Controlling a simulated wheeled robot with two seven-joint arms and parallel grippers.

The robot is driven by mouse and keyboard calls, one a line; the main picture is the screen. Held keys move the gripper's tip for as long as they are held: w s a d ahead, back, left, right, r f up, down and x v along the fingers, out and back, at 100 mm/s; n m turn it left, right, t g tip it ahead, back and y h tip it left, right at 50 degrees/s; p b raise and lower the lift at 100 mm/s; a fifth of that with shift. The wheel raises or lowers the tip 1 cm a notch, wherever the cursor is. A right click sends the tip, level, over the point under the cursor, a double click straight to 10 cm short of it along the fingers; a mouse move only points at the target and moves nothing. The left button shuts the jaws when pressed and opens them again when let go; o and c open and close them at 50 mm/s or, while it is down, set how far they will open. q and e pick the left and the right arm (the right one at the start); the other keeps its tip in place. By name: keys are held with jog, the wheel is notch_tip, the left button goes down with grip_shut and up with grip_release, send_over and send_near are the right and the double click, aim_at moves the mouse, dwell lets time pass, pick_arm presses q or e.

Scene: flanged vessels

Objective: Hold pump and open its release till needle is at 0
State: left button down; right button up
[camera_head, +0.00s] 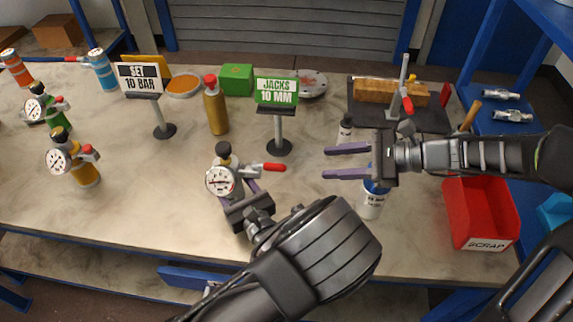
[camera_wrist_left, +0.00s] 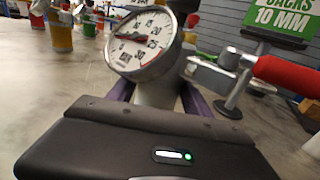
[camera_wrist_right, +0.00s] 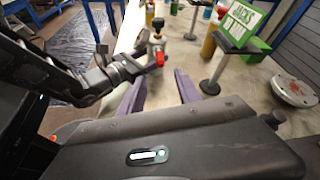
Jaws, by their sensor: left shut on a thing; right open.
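A pump with a white dial gauge (camera_head: 219,180), a black top knob (camera_head: 223,149) and a red-gripped lever (camera_head: 268,167) stands upright near the table's front middle. My left gripper (camera_head: 247,192) is shut on the pump body below the gauge. In the left wrist view the gauge (camera_wrist_left: 145,43) faces me; its needle points left, and its exact reading is unclear. The red lever grip (camera_wrist_left: 285,75) sticks out to the right there. My right gripper (camera_head: 326,162) is open and empty, right of the lever and apart from it. The right wrist view shows the pump's red grip (camera_wrist_right: 160,59) beyond its fingers.
A "JACKS 10 MM" sign (camera_head: 276,91) stands behind the pump, and a "SET 10 BAR" sign (camera_head: 139,77) further left. A gold bottle (camera_head: 216,111) is behind. A white-and-blue can (camera_head: 372,203) stands beneath my right gripper. A red scrap bin (camera_head: 480,213) is at the right.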

aim_at(284, 167)
jog(key=x, duration=1.1)
jog(key=shift+w+a+f, duration=0.1)
jog(key=shift+a+f, duration=0.05)
jog(key=shift+a, duration=0.25)
jog(key=shift+c, duration=0.3)
grip_shut()
dwell(0.5)
